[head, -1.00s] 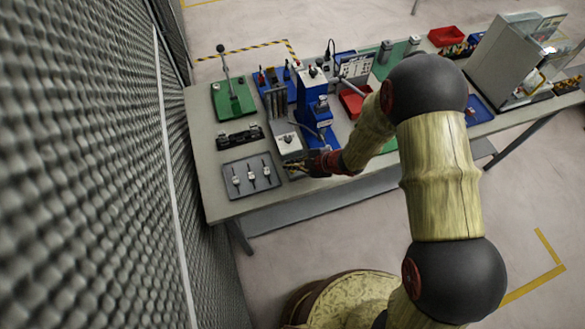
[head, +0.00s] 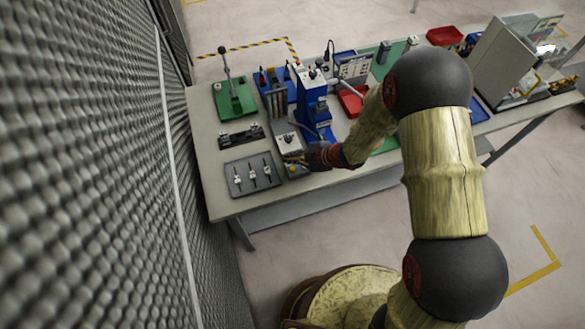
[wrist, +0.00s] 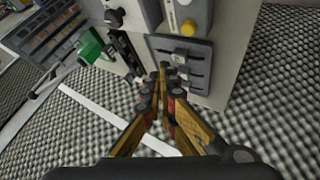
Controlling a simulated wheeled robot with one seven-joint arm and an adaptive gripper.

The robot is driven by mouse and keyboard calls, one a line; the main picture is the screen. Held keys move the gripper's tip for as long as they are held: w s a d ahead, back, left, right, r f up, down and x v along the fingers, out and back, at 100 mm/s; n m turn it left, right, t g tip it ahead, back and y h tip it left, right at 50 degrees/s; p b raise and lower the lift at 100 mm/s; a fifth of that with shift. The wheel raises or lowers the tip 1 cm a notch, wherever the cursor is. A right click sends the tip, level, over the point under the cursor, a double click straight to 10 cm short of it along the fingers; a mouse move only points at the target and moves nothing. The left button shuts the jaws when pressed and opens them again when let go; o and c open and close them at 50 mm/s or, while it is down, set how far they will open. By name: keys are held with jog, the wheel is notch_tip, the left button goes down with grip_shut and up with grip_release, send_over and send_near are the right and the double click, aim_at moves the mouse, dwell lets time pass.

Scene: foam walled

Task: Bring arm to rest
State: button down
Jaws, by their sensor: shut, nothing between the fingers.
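My gripper (head: 292,160) is at the end of my arm, over the front left part of the workbench. In the wrist view my gripper (wrist: 163,78) has its fingertips together with nothing between them. It points toward a grey panel with several switches (wrist: 182,58); I cannot tell from this view how large the gap is. In the head view that panel (head: 238,187) lies just left of my gripper. A grey box with a round knob (head: 287,141) is right beside the fingers.
The workbench (head: 203,135) carries a green lever press (head: 233,101), a blue machine (head: 312,100), a red tray (head: 352,102) and a large grey cabinet (head: 497,60). A padded wall (head: 110,200) stands close on the left. Floor in front of the bench is clear.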

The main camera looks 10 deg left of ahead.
dwell(0.3)
jog(key=d+f+m+h, duration=0.1)
jog(key=d, duration=0.2)
jog(key=d+f+m+h, duration=0.1)
jog(key=d+f+h, duration=0.1)
jog(key=d+f+m+h, duration=0.1)
jog(key=d+f+m, duration=0.1)
jog(key=d, duration=0.1)
jog(key=shift+d, duration=0.3)
jog(key=s+d+r+m+h+b, duration=0.1)
jog(key=d+r+m+h+b, duration=0.2)
jog(key=d, duration=0.4)
jog(key=s+d+r+m+h, duration=0.1)
jog(key=d+r+m+h, duration=0.2)
jog(key=d+r+m, duration=0.4)
jog(key=s+d+r+m+t+b, duration=0.1)
jog(key=s+d+r+m+b, duration=0.2)
jog(key=s+r+b, duration=0.2)
jog(key=s+d+r+m+t+b, duration=0.1)
jog(key=s+d+r+m+b, duration=0.1)
jog(key=s+r+b, duration=0.3)
jog(key=s+d+r+m+t+y+b, duration=0.1)
jog(key=s+d+r+m+b, duration=0.2)
jog(key=s+r, duration=0.3)
jog(key=shift+s+d+m+b, duration=0.3)
jog(key=shift+s+m+b, duration=0.55)
jog(key=shift+s, duration=0.35)
